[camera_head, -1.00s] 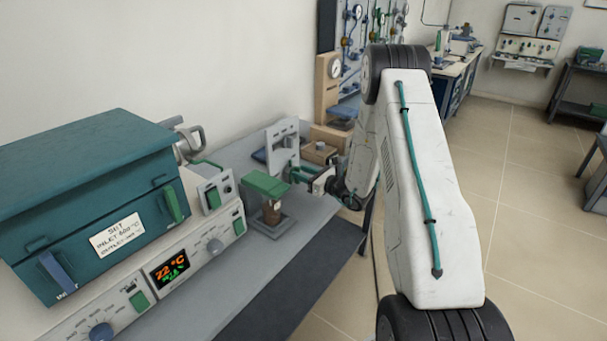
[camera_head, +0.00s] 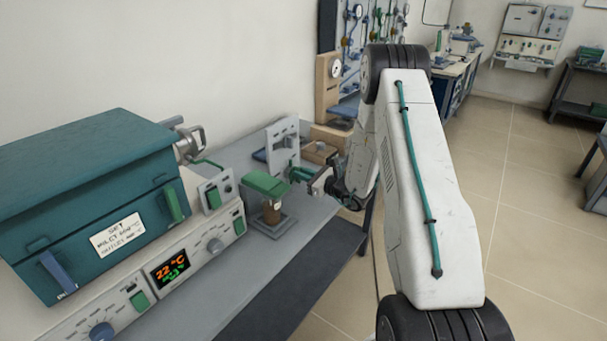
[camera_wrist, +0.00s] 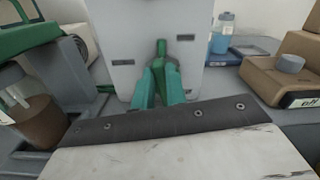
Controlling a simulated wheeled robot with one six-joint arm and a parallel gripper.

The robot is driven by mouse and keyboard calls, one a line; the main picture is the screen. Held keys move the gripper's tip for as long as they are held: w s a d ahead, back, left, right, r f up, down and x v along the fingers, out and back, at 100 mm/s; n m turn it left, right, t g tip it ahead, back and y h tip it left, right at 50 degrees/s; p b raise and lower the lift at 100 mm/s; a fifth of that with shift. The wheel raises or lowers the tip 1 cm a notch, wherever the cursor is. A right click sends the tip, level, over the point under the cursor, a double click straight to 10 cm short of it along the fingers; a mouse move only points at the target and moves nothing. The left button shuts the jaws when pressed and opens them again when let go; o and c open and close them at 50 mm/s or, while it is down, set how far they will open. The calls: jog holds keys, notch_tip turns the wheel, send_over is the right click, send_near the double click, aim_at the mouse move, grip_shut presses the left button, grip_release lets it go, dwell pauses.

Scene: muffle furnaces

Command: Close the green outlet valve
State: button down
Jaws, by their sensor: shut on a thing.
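The green outlet valve handle (camera_wrist: 161,58) shows in the wrist view, in front of a light grey upright plate (camera_wrist: 188,25). My gripper (camera_wrist: 160,80) has its two teal fingers closed on either side of the handle. In the head view my gripper (camera_head: 298,174) reaches left from the arm to the grey upright bracket (camera_head: 282,139) on the bench. The handle is mostly hidden by the fingers there. The lower part of the valve is hidden behind the fingers in the wrist view.
A jar with brown contents under a green cover (camera_head: 266,184) stands left of my gripper. The teal furnace (camera_head: 90,190) fills the left, above a panel reading 22 °C.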

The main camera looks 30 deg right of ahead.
jog(key=n, duration=0.4)
jog(key=shift+s+a+f, duration=0.15)
jog(key=shift+a, duration=0.25)
jog(key=n, duration=0.4)
jog(key=shift+s+a+f, duration=0.1)
jog(key=shift+a+f, duration=0.15)
jog(key=n, duration=0.4)
jog(key=shift+a+f, duration=0.15)
jog(key=shift+f, duration=0.2)
jog(key=shift+s+f+n, duration=0.1)
jog(key=shift+f+n, duration=0.05)
jog(key=shift+n, duration=0.8)
jog(key=shift+f+n, duration=0.15)
jog(key=shift+n, duration=0.8)
jog(key=c, duration=1.4)
grip_release()
jog(key=shift+c, duration=0.2)
